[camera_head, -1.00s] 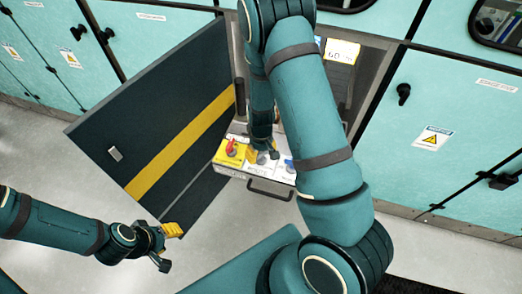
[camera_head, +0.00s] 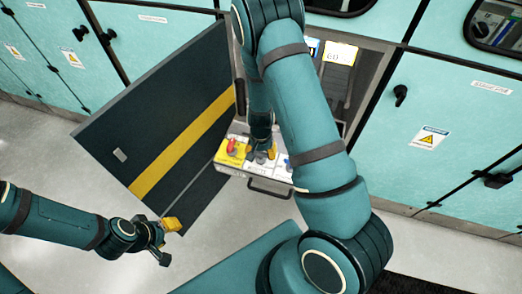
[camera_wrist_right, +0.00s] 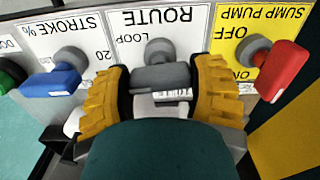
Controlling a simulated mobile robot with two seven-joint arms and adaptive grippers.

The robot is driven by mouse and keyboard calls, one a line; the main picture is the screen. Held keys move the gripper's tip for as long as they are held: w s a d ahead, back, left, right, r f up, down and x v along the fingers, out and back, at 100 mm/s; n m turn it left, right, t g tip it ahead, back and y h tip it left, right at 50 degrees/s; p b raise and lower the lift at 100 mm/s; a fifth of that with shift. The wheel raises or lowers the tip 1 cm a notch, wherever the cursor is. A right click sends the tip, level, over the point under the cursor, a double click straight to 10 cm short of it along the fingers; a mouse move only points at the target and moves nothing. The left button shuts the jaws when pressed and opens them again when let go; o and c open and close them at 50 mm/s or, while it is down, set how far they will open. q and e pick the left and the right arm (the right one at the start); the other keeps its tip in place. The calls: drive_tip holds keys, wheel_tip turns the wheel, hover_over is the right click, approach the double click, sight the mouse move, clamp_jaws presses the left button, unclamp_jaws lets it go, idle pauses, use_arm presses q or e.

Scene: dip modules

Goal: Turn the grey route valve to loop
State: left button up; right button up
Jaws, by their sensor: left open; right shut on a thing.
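The grey route valve (camera_wrist_right: 160,52) sits on the white ROUTE plate (camera_wrist_right: 185,35) in the middle of the panel. Its handle lies crosswise in the right wrist view. My right gripper (camera_wrist_right: 160,76) is shut on the handle, with a yellow finger pad at each end. The upside-down LOOP label (camera_wrist_right: 132,39) is beside the valve, on the left. Another label below the handle is partly covered. In the head view my right gripper (camera_head: 262,150) is at the panel, mostly behind my arm. My left gripper (camera_head: 166,240) is open and empty, low on the left, away from the panel.
A red handle (camera_wrist_right: 285,68) on the yellow SUMP PUMP plate and a blue handle (camera_wrist_right: 52,80) on the STROKE plate flank the valve closely. A green knob (camera_wrist_right: 10,75) is further left. The dark cabinet door (camera_head: 165,125) stands open at left. A black bar handle (camera_head: 268,190) is below the panel.

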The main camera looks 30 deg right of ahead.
drive_tip(key=shift+w+r+m, duration=0.1)
drive_tip(key=shift+m, duration=0.6)
drive_tip(key=o, duration=1.2)
drive_tip(key=shift+r, duration=0.1)
wheel_tip(320, 180, up, 12)
